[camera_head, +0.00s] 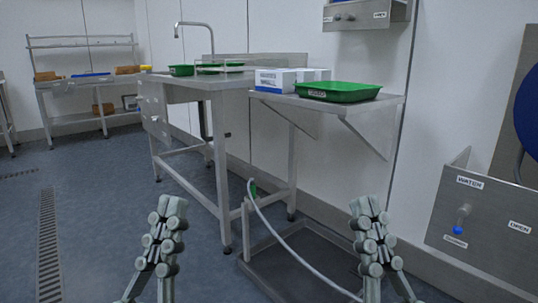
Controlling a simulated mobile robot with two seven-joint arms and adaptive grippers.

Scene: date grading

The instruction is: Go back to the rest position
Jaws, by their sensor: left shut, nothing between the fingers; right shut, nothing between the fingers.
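My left gripper (172,207) is in the lower left of the head view, pointing up, with its fingers together and nothing between them. My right gripper (366,207) is in the lower right of the view, also pointing up, shut and empty. Both stand apart from each other and appear in front of the floor and a low metal frame. Neither gripper holds anything.
A steel table (213,84) with a tap stands ahead. A wall shelf (393,100) bears a green tray (338,91) and white boxes (288,78). A hose (283,240) crosses a low frame (262,262). A steel panel (490,222) is at right. Floor at left is clear.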

